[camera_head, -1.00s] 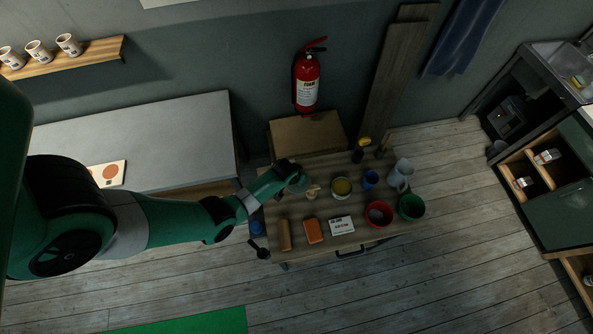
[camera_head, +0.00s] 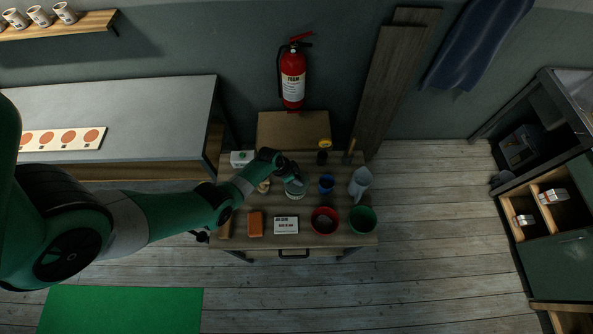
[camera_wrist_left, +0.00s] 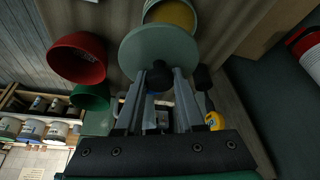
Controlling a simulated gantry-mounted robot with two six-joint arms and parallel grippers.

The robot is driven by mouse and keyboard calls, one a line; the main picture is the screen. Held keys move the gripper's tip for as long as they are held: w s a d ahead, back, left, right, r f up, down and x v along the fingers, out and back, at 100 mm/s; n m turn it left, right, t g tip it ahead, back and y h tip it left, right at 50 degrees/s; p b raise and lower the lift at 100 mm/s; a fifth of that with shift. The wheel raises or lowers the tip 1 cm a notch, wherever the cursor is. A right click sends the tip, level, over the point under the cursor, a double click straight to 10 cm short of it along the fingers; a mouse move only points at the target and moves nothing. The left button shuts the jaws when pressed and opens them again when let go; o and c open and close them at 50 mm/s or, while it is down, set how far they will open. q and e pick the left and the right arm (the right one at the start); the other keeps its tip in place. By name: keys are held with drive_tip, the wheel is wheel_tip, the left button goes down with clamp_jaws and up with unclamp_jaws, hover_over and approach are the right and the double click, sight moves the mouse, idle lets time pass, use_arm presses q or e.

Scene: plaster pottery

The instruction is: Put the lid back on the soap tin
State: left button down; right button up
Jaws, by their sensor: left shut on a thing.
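My left gripper (camera_head: 285,172) is shut on the dark knob of the round, pale grey-green lid (camera_wrist_left: 150,48). In the head view the gripper is at the tin's upper edge, partly over it. The soap tin (camera_head: 295,193) is a pale round tin standing open on the wooden table. In the left wrist view the tin (camera_wrist_left: 174,13) shows yellowish contents beyond the lid. The lid overlaps part of the tin's opening but is offset from its centre. The height gap between them is hard to tell. My right gripper is not in view.
Close by on the table (camera_head: 262,242) are a blue cup (camera_head: 326,184), a grey jug (camera_head: 360,183), a red bowl (camera_head: 325,220), a green bowl (camera_head: 363,219), a white labelled box (camera_head: 286,225) and an orange block (camera_head: 255,224). A fire extinguisher (camera_head: 292,80) hangs behind.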

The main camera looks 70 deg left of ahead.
use_arm(q)
drive_tip(key=shift+w+a+f+m+b, duration=0.15)
drive_tip(key=shift+a+f+m+b, duration=0.25)
drive_tip(key=shift+a+f, duration=0.25)
drive_tip(key=shift+a, duration=0.4)
drive_tip(key=shift+r, duration=0.15)
wheel_tip(320, 180, down, 6)
drive_tip(key=b, duration=0.6)
drive_tip(key=shift+f, duration=0.2)
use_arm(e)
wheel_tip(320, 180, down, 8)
use_arm(q)
drive_tip(key=shift+f+b, duration=0.15)
drive_tip(key=shift+b, duration=0.2)
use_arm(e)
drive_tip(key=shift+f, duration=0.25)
use_arm(q)
unclamp_jaws()
idle(0.3)
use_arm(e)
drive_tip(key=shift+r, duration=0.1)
